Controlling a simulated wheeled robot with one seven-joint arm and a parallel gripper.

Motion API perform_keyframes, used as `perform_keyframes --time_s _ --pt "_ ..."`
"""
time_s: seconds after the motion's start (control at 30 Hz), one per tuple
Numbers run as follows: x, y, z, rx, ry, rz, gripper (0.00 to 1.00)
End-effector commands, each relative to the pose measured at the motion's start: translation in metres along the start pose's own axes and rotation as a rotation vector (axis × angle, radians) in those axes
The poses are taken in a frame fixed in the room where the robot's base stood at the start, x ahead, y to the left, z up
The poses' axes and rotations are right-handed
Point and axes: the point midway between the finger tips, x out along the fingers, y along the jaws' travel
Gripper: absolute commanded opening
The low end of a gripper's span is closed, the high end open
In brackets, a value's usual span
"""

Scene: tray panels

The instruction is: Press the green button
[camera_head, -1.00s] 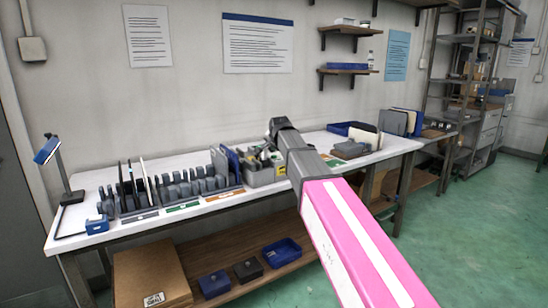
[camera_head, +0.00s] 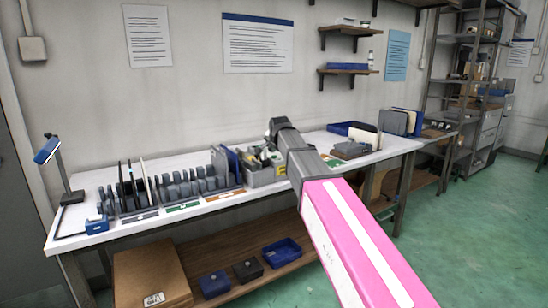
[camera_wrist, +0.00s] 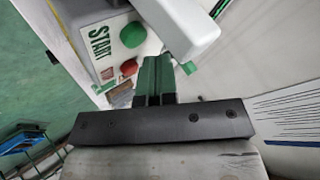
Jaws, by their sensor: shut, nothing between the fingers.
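In the wrist view a white panel carries a round green button (camera_wrist: 133,35) with the green word START (camera_wrist: 100,42) beside it. My gripper (camera_wrist: 157,66) is in the middle of the wrist view, its two fingers together and empty. The fingertips are below and to the right of the green button in the picture, with a gap showing between them. A red button (camera_wrist: 129,68) lies just left of the fingertips. Whether they touch it is unclear. In the head view my arm hides the fingers, and I cannot make out the button.
A pale grey block (camera_wrist: 180,25) stands close beside the green button and my fingertips. The white workbench (camera_head: 95,182) holds racks of grey parts and a grey bin (camera_head: 262,178). Wall shelves (camera_head: 345,71) hang above. Green floor lies open at the right.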

Motion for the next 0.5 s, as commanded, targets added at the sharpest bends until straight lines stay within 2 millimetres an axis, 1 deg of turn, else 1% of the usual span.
perform_keyframes --time_s 0.5 --pt "0.0057 0.0043 0.0042 0.000 0.000 0.000 0.00"
